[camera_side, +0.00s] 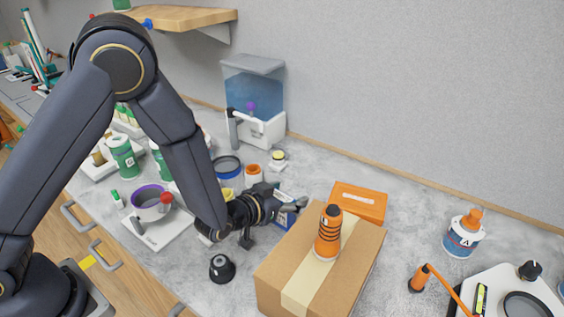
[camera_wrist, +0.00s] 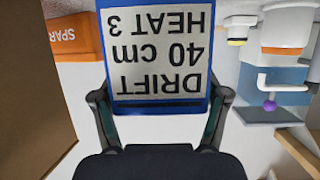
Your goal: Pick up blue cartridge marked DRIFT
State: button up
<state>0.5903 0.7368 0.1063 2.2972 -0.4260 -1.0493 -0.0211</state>
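The blue cartridge (camera_wrist: 160,50) has a white label reading DRIFT, 40 cm, HEAT 3, upside down in the wrist view. It fills the top middle of that view. In the side view the cartridge (camera_side: 284,218) is partly hidden behind the cardboard box and my gripper. My gripper (camera_wrist: 161,98) has its fingers spread wide, one at each side of the cartridge's near end. The fingertips are very close to its edges, and I cannot tell whether they press on it. In the side view my gripper (camera_side: 291,201) reaches in level over the counter.
A cardboard box (camera_side: 268,284) bearing an orange bottle (camera_side: 328,235) stands close beside my gripper. An orange box (camera_side: 360,203) lies behind it, and in the wrist view it (camera_wrist: 75,38) shows at upper left. A blue tank (camera_side: 254,90) stands at the back.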

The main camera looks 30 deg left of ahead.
jog(key=c, duration=0.6)
jog(key=shift+o, duration=0.2)
